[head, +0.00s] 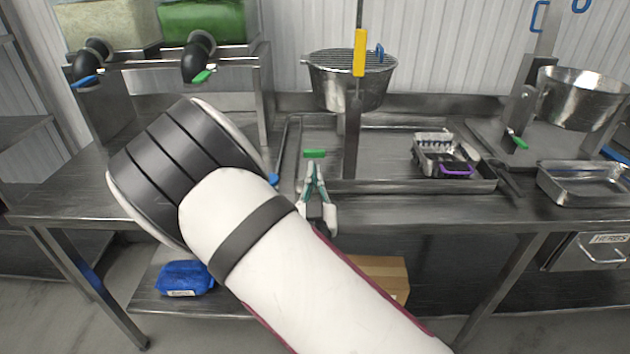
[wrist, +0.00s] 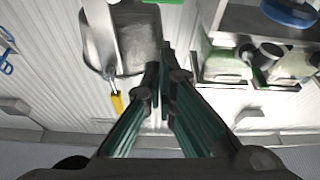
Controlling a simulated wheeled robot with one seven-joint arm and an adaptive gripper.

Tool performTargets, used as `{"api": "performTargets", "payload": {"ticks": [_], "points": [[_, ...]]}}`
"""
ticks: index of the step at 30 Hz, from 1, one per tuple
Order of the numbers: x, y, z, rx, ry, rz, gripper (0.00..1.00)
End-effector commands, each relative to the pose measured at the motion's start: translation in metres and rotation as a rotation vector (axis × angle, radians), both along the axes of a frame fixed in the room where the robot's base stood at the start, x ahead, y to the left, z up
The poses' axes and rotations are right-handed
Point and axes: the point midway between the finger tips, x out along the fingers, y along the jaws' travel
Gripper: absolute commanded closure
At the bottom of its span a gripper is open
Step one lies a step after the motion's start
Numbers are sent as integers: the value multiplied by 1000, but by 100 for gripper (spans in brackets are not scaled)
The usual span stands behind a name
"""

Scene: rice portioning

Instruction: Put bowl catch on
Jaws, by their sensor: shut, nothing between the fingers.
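A metal bowl (head: 330,92) with a slotted grate on top stands at the back centre; it also shows in the wrist view (wrist: 135,55). A yellow handle (head: 360,53) is in front of it, on an upright metal post, and a small blue knob (head: 380,52) is at its rim. I cannot tell which part is the catch. A green-tipped piece (head: 315,153) appears right at my fingertips; contact is unclear. My gripper (head: 314,166) is shut and empty, in front of and below the bowl. In the wrist view my fingers (wrist: 165,50) are together beside the bowl.
A second metal bowl (head: 580,100) is at the right, with a green-handled lever (head: 517,140) near it. A tray of small items (head: 443,155) and an empty metal pan (head: 590,185) are on the counter. Dispensers with black spouts (head: 200,55) stand back left.

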Motion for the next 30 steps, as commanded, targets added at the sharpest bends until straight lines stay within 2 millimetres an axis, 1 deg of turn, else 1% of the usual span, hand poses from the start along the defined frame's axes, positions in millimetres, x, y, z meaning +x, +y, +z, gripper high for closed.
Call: {"api": "performTargets", "payload": {"ticks": [1,3,7,17,20,23,27,30], "points": [[-7,0,0,0,0,1,100],[-14,0,0,1,0,-1,100],[-22,0,1,1,-2,0,100],[-23,-1,1,1,-2,-1,100],[-21,-4,1,12,12,-9,100],[-12,-15,2,52,71,-40,100],[6,-42,3,156,241,-102,100],[13,-58,3,237,384,-127,100]]}}
